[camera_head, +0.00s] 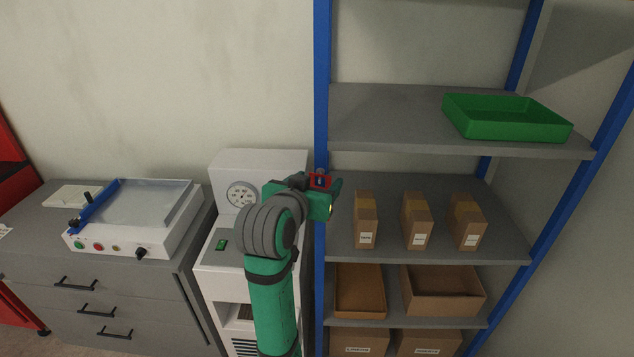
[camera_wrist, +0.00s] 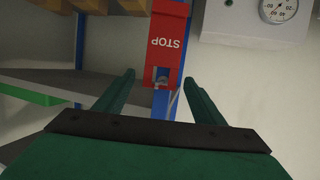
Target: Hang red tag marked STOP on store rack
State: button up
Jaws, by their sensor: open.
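The red tag (camera_wrist: 167,20) marked STOP shows upside down in the wrist view, in front of a blue post of the store rack (camera_wrist: 160,104). A small grey peg (camera_wrist: 162,82) shows at the slot in the tag's end; I cannot tell how firmly it sits there. My gripper (camera_wrist: 158,76) is open, with one finger on each side of the tag's slotted end and gaps on both sides. In the head view my gripper (camera_head: 333,192) is at the rack's left front post (camera_head: 321,90), with a bit of the red tag (camera_head: 320,181) showing.
The rack shelves hold a green tray (camera_head: 507,118), several small cartons (camera_head: 417,228) and open brown boxes (camera_head: 443,292). Left of the rack stands a white machine with a gauge (camera_head: 241,194). Further left, a grey cabinet (camera_head: 90,290) bears a white device (camera_head: 140,222).

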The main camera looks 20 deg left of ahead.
jog(key=v, duration=1.1)
jog(key=w+d+f+n, duration=0.1)
jog(key=d+f, duration=0.2)
jog(key=f, duration=0.6)
jog(key=w+d+f+n, duration=0.1)
jog(key=d+f, duration=0.1)
jog(key=f, duration=0.6)
jog(key=s+d+f+n, duration=0.1)
jog(key=s+d+f, duration=0.25)
jog(key=f, duration=0.25)
jog(key=s+d+f, duration=0.2)
jog(key=s+f, duration=0.2)
jog(key=f, duration=0.3)
jog(key=s+d+f+y, duration=0.1)
jog(key=s+d+f, duration=0.25)
jog(key=s, duration=0.35)
jog(key=s+d+f, duration=0.2)
jog(key=s+f, duration=0.2)
jog(key=s, duration=0.3)
jog(key=s+d+m+h, duration=0.1)
jog(key=s+d+m, duration=0.2)
jog(key=s, duration=1.3)
jog(key=shift+d+r+t, duration=0.4)
jog(key=shift+d+r, duration=0.05)
jog(key=shift+d, duration=0.2)
